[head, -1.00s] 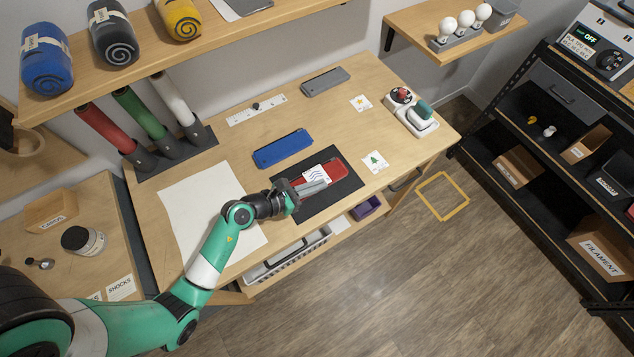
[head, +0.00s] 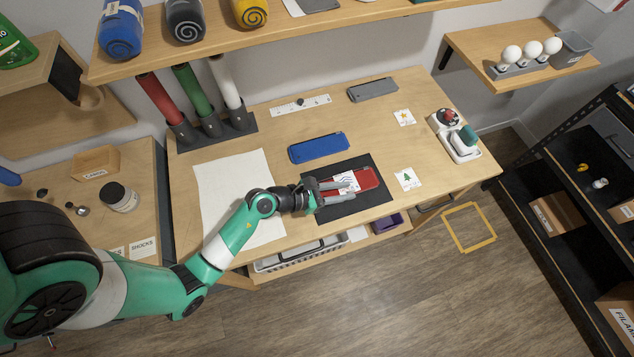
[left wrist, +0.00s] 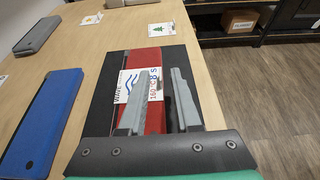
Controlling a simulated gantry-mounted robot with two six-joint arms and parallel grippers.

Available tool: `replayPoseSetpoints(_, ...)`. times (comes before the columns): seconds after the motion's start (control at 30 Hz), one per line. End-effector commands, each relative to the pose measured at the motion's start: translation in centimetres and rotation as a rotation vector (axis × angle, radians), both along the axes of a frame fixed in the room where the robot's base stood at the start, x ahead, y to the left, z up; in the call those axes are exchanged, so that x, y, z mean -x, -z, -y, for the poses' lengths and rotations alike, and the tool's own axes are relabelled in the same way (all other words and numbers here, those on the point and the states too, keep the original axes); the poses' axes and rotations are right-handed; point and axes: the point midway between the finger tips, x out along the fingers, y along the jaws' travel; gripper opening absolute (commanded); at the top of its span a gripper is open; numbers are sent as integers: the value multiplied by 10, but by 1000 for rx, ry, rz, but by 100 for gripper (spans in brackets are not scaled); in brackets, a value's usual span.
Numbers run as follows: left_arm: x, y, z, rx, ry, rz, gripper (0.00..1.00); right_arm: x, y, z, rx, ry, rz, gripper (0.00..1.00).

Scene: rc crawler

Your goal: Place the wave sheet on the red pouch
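My left gripper (head: 338,190) is low over the pouch and sheet. In the left wrist view its fingers (left wrist: 160,78) are apart; the left finger hides part of the sheet, and the right one is over the mat beside the pouch. My right gripper is not in view.
A blue pouch (head: 319,147) and a grey case (head: 372,90) lie behind the mat (head: 352,209). A tree card (head: 408,180) and a star card (head: 404,117) lie to the right. A large white sheet (head: 228,180) covers the table's left part.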

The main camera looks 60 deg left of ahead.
Motion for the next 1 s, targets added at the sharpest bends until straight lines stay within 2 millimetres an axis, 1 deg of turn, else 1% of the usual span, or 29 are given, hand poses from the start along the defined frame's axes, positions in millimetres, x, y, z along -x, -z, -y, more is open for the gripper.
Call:
replayPoseSetpoints(0.1, 23, -10, -4, 0, -4, 0, 32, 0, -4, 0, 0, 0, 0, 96)
replayPoseSetpoints(0.3, 69, -29, -13, 0, -9, 1, 32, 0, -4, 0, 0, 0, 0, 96)
replayPoseSetpoints(0.43, 90, -37, -16, 0, -7, 0, 32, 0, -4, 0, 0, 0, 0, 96)
replayPoseSetpoints(0.5, 97, -41, -16, 0, -4, 1, 32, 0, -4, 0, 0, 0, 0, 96)
replayPoseSetpoints(0.6, 101, -43, -16, -1, -2, 1, 32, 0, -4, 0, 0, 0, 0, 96)
replayPoseSetpoints(1.0, 100, -45, -16, 1, -1, 9, 32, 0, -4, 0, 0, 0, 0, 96)
